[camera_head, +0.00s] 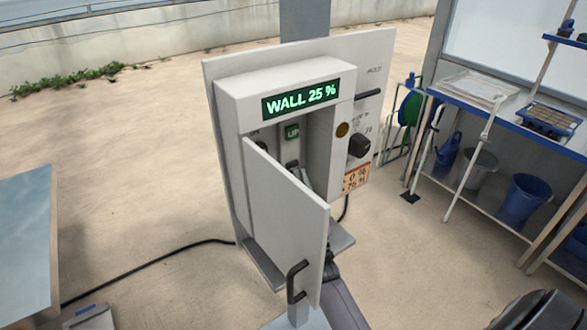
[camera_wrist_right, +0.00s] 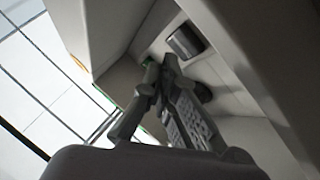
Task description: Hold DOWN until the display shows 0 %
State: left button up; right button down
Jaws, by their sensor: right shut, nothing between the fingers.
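The grey control box (camera_head: 285,85) stands upright on a post, and its green display (camera_head: 299,101) reads "WALL 25 %". Its door (camera_head: 285,215) hangs open towards me, with a black handle (camera_head: 298,281) near the bottom edge. A green UP button (camera_head: 292,131) shows inside the recess. I cannot make out a DOWN button in either view. My right gripper (camera_head: 302,175) is inside the recess, mostly hidden behind the door. In the right wrist view, its fingers (camera_wrist_right: 153,80) are shut and empty, with their tips close to the inner panel. Contact cannot be told. My left gripper is not in view.
A black knob (camera_head: 359,146) and an orange label (camera_head: 356,177) are on the panel right of the recess. A black cable (camera_head: 150,262) runs along the floor at left. A shelf rack (camera_head: 500,115) with buckets stands at right. The door's edge is close beside my right arm.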

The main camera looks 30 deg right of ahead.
jog(key=shift+w, duration=0.2)
dwell(0.7)
jog(key=shift+w, duration=0.25)
jog(key=shift+w+b, duration=0.15)
jog(key=shift+b, duration=0.25)
jog(key=shift+w+r, duration=0.15)
jog(key=shift+w, duration=0.05)
dwell(0.8)
jog(key=shift+a+f, duration=0.15)
jog(key=shift+f, duration=0.05)
dwell(5.2)
